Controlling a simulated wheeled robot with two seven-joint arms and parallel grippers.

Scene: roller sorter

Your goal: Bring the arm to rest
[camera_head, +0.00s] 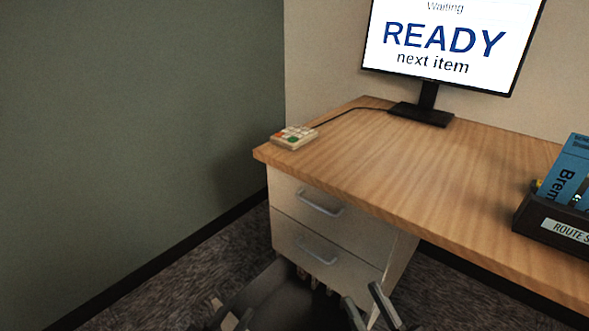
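My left gripper (229,312) shows at the bottom edge, low in front of the desk. It is dark and partly cut off, so its opening is hard to make out. My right gripper (364,297) is at the bottom edge, further right, below the desk top. Its two fingers stand apart with nothing seen between them. Neither gripper touches the desk top.
A wooden desk (420,165) with white drawers (320,212) stands ahead. On it are a small button pad (294,137), a monitor (445,45) reading "READY next item", and a dark tray (540,222) with blue items (568,168). A green wall (140,130) is left.

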